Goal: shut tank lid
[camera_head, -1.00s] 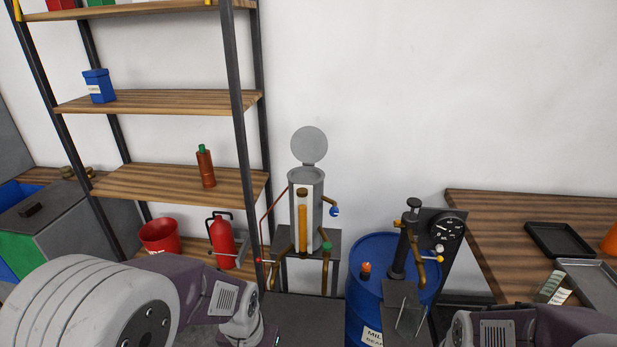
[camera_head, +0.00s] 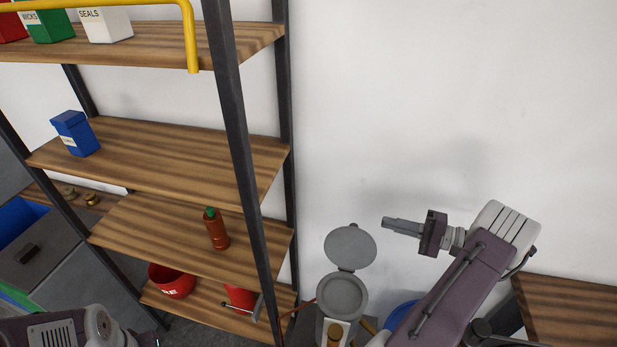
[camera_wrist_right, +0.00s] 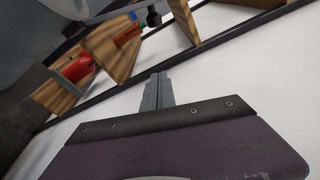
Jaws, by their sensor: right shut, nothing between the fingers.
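The grey tank (camera_head: 344,295) stands at the bottom middle of the head view, its round top visible from above. Its round grey lid (camera_head: 350,247) stands up, open, on a hinge at the back of the rim. My right gripper (camera_head: 388,222) is shut and empty, just right of the lid and a little higher in the picture, apart from it. Its closed fingers (camera_wrist_right: 157,92) also show in the right wrist view, against the white wall. My left arm shows at the bottom left of the head view, but I cannot make out its fingers.
A tall shelf (camera_head: 190,155) with wooden boards stands left of the tank, holding a blue box (camera_head: 75,133) and a brown bottle (camera_head: 216,228). A blue drum (camera_head: 402,312) is partly hidden behind my right arm. A wooden table (camera_head: 570,312) is at the right. The wall area above the lid is clear.

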